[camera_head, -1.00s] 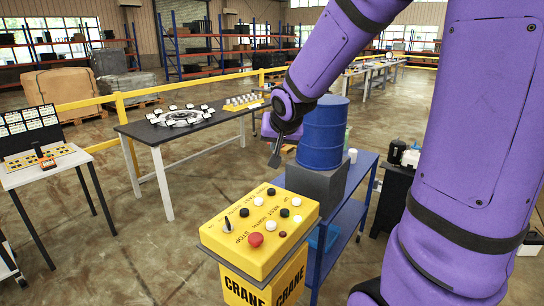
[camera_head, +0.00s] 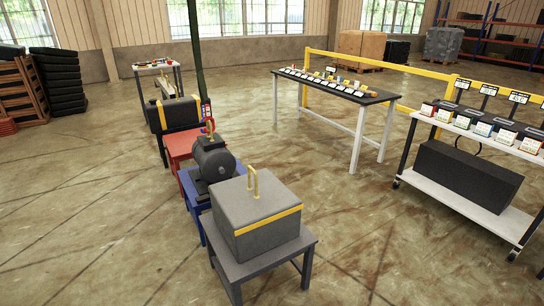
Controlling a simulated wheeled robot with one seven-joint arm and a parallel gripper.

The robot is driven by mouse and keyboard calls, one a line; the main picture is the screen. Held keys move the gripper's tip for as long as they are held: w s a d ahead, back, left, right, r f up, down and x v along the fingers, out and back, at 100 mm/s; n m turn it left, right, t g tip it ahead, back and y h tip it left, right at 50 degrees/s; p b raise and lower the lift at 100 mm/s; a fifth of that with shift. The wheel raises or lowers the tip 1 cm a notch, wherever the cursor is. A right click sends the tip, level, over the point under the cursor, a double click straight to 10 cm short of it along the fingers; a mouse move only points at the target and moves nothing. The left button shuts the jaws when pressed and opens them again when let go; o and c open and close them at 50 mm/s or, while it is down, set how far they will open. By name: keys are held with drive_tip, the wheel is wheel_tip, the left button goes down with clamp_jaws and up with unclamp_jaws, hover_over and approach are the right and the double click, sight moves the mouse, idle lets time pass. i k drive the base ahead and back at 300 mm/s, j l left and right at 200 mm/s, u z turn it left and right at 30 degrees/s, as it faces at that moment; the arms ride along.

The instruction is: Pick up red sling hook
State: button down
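A small red, hook-like piece (camera_head: 211,125) shows just above the dark rounded motor-like machine (camera_head: 214,160), beside a yellow loop. It is too small to tell for sure that it is the sling hook, or whether it hangs or rests there. A dark green upright (camera_head: 195,50) rises behind it. My gripper and arm are not in view now, so its state does not show.
A grey block with a yellow handle (camera_head: 255,215) sits on a grey table (camera_head: 225,262) in front. A red table (camera_head: 182,145) stands behind. A long table (camera_head: 330,90) and a white cart (camera_head: 470,195) stand right. Floor at left is open.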

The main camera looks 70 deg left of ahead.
sight(206, 107)
drive_tip(key=u, duration=2.25)
drive_tip(key=i+j+u, duration=0.6)
drive_tip(key=i+u, duration=0.2)
drive_tip(key=i, duration=0.25)
drive_tip(key=i+j+u, duration=0.1)
drive_tip(key=i+u, duration=0.3)
drive_tip(key=i, duration=0.15)
drive_tip(key=i+z, duration=0.1)
drive_tip(key=i, duration=0.8)
drive_tip(key=i+j+z, duration=0.1)
drive_tip(key=i, duration=0.75)
drive_tip(key=i+j+z, duration=0.2)
drive_tip(key=i+z, duration=0.25)
drive_tip(key=i+j+z, duration=0.3)
drive_tip(key=i+z, duration=0.15)
drive_tip(key=i+j+z, duration=0.65)
drive_tip(key=j+z, duration=0.25)
drive_tip(key=j, duration=0.15)
